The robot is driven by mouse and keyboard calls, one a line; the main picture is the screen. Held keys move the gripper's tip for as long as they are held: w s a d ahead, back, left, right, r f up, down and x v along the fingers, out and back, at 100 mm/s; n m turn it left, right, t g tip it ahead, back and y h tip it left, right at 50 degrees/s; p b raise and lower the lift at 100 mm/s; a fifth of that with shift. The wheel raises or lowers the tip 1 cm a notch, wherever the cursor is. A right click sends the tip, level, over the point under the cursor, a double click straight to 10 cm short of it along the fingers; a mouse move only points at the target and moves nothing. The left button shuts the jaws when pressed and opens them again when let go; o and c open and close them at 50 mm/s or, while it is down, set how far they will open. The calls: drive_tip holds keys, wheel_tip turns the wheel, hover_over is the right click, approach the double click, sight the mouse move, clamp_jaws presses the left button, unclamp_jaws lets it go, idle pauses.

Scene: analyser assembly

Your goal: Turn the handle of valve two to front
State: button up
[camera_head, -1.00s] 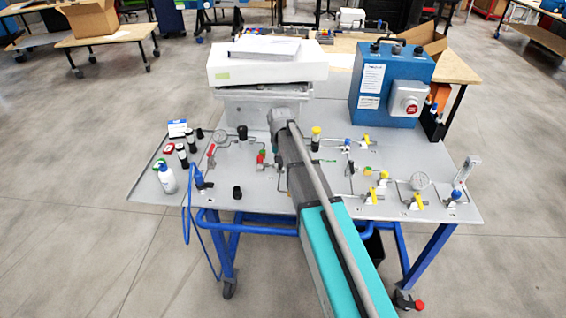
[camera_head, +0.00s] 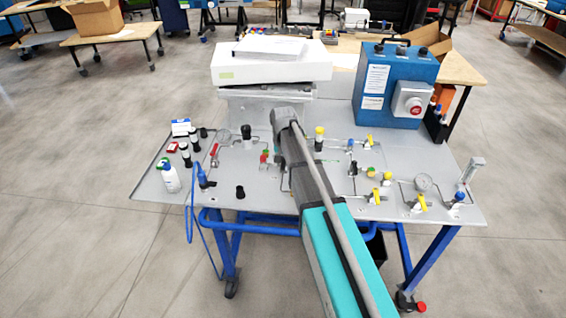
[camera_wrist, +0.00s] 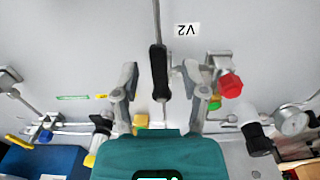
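A black valve handle (camera_wrist: 158,72) on a metal rod stands by the V2 label (camera_wrist: 187,30) in the wrist view; the label reads upside down. My gripper (camera_wrist: 161,68) is open, with one finger on each side of the handle. Gaps show between the handle and both fingers, so neither appears to touch it. In the head view my arm reaches over the middle of the grey panel (camera_head: 330,190). There, my gripper and the V2 handle are hidden behind the arm's end.
Right of my gripper in the wrist view are a red knob (camera_wrist: 230,86) and a gauge (camera_wrist: 291,121). A blue box (camera_head: 395,85) stands at the panel's back right and a white box (camera_head: 270,65) at its back. A small bottle (camera_head: 170,178) stands at the left.

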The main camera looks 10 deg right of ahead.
drive_tip(key=shift+d+n, duration=0.15)
drive_tip(key=shift+n, duration=0.25)
